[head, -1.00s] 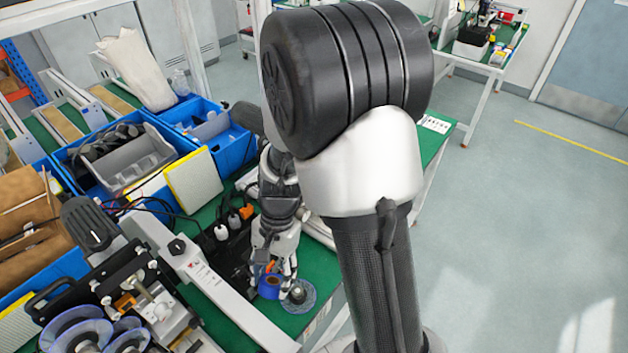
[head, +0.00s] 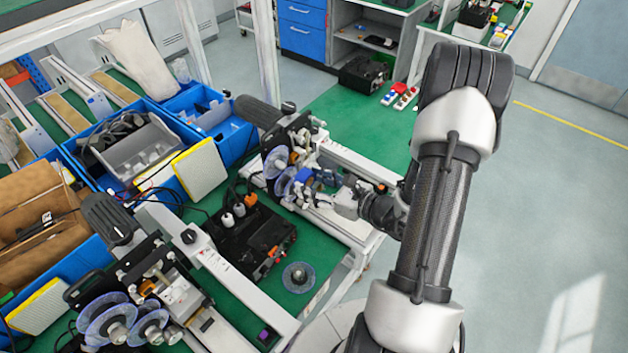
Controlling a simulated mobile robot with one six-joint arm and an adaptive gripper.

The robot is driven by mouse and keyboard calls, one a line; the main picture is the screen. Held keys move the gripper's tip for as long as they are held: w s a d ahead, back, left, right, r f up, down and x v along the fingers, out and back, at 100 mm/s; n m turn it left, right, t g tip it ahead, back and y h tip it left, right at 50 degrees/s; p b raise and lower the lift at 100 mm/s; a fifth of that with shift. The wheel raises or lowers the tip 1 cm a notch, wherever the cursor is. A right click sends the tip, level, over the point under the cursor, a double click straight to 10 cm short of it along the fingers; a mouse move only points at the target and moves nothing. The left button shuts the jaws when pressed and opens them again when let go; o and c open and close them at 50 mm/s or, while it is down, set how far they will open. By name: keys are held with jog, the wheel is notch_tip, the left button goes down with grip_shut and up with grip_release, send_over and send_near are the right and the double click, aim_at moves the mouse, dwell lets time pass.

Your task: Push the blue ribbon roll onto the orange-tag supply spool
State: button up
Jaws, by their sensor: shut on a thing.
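My gripper (head: 322,190) is at the far coder machine, in the middle of the head view, shut on the blue ribbon roll (head: 306,176). The roll is small and partly hidden by the fingers. It is held close to two clear spool discs on that machine, an upper one (head: 275,161) and a lower one (head: 285,182). An orange part (head: 293,157) shows beside the upper disc. I cannot tell whether it is the tag of the supply spool, or whether the roll touches a spindle.
A loose clear disc with a grey hub (head: 299,277) lies on the green table. A black control box (head: 247,240) stands between the far coder and a near coder with clear discs (head: 108,318). Blue bins (head: 205,118) stand to the left.

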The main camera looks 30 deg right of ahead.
aim_at(285, 167)
jog(key=shift+w+a, duration=0.3)
jog(key=shift+w, duration=0.45)
jog(key=shift+w+a, duration=0.25)
jog(key=shift+w, duration=0.55)
jog(key=shift+w+a, duration=0.3)
jog(key=shift+w, duration=0.45)
jog(key=shift+b, duration=0.3)
jog(key=shift+w+a+r+b, duration=0.1)
jog(key=shift+w+a+b, duration=0.15)
jog(key=shift+w, duration=0.6)
jog(key=shift+w+a+b, duration=0.1)
jog(key=shift+w+a, duration=0.25)
jog(key=shift+w, duration=0.45)
dwell(0.7)
jog(key=o, duration=0.9)
jog(key=shift+w, duration=0.1)
jog(key=shift+o, duration=0.8)
